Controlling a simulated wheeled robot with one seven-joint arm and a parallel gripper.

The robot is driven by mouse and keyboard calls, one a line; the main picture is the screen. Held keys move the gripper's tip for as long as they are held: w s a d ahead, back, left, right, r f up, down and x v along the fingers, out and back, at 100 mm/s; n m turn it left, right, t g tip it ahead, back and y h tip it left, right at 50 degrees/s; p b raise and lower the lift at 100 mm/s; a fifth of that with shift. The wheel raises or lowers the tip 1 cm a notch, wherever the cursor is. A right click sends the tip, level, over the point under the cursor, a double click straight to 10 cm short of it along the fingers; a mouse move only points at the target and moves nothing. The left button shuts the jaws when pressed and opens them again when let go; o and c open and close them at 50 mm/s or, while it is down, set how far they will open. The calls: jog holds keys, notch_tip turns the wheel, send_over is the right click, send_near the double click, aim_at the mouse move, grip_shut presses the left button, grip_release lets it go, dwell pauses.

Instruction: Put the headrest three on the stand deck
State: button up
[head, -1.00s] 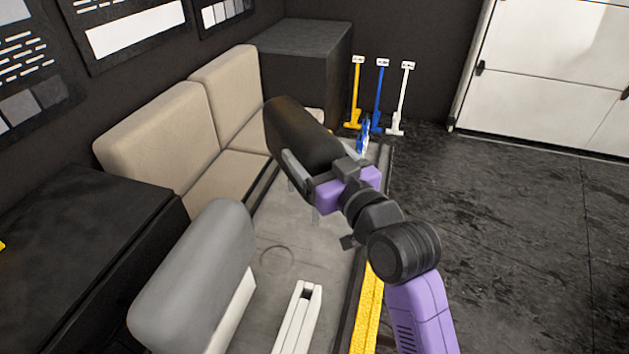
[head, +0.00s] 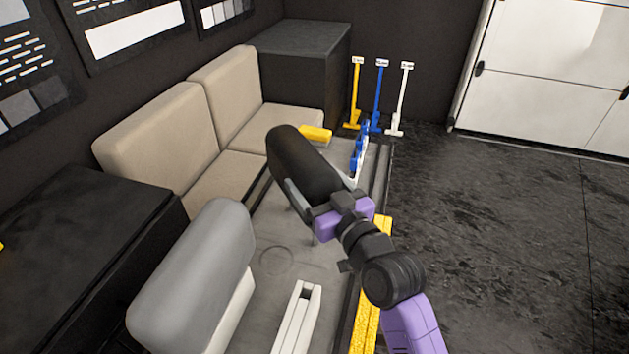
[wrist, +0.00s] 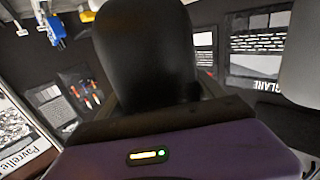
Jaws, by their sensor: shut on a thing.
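A black padded headrest (head: 300,162) is held up in the head view, tilted, above the grey deck. My gripper (head: 314,200) is shut on its lower end, and one grey finger shows along its left side. The other finger is mostly hidden. The headrest also fills the upper middle of the wrist view (wrist: 145,50). A grey deck (head: 275,285) with a faint round mark lies below; I take it for the stand deck. A grey headrest (head: 195,272) stands at the front left on a white support.
A white slotted piece (head: 298,318) stands at the front of the deck. A yellow strip (head: 367,318) runs along its right edge. A blue-and-white item (head: 359,150) and a yellow block (head: 315,133) are farther back. A beige seat (head: 225,180) is on the left; dark floor is clear right.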

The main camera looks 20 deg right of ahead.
jog(key=o, duration=1.7)
jog(key=shift+f, duration=0.15)
jog(key=shift+c, duration=0.2)
jog(key=o, duration=0.4)
jog(key=shift+o, duration=0.2)
jog(key=s+d+b, duration=0.2)
jog(key=s, duration=1)
jog(key=shift+r, duration=0.2)
